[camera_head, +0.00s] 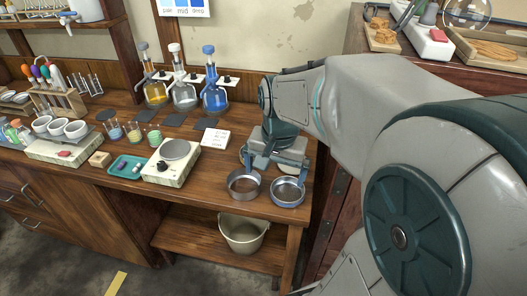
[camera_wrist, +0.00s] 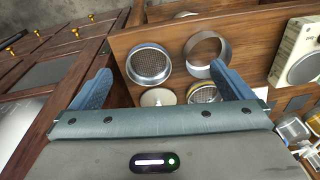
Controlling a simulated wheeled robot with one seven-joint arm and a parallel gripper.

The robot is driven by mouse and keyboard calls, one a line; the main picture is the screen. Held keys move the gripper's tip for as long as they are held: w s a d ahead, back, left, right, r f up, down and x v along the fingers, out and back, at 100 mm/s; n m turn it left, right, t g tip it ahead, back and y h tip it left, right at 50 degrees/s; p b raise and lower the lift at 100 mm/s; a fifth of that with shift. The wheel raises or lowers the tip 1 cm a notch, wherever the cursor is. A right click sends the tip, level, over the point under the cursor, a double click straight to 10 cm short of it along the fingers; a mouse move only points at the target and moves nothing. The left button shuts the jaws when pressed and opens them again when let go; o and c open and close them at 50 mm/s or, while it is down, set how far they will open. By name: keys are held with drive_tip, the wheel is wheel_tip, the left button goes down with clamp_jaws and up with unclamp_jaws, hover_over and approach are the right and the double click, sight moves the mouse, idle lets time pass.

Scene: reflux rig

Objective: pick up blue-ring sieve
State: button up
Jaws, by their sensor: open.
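The blue-ring sieve (camera_head: 288,191) sits on the bench top near its front right corner. It is a round metal sieve with a blue band, and its mesh shows in the wrist view (camera_wrist: 149,65). My gripper (camera_head: 276,166) is just behind it, pointing down at the bench, open and empty. In the wrist view my two blue fingers (camera_wrist: 163,82) are wide apart, with the sieve ahead of them. I cannot tell the exact height of the fingertips above the bench.
A plain metal ring (camera_head: 244,185) stands close beside the sieve on the left. A yellow-banded sieve (camera_wrist: 204,93) and a pale disc (camera_wrist: 158,98) lie near my fingers. A scale (camera_head: 172,163) stands left, and a bucket (camera_head: 243,235) is on the lower shelf.

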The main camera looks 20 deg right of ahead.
drive_tip(key=w+d+f+m+g, duration=0.1)
drive_tip(key=w+d+m, duration=0.4)
drive_tip(key=d+m, duration=0.1)
hover_over(288, 194)
drive_tip(key=shift+m, duration=0.3)
drive_tip(key=f, duration=0.9)
drive_tip(key=shift+s+a+f, duration=0.1)
drive_tip(key=shift+s+a, duration=0.05)
drive_tip(key=shift+a, duration=0.05)
drive_tip(key=shift+w+d+f+p, duration=0.1)
drive_tip(key=shift+f+p, duration=0.2)
drive_tip(key=shift+f, duration=1)
drive_tip(key=shift+w+d+f+p, duration=0.1)
drive_tip(key=shift+f+p, duration=0.2)
drive_tip(key=shift+f, duration=0.95)
drive_tip(key=c, duration=0.8)
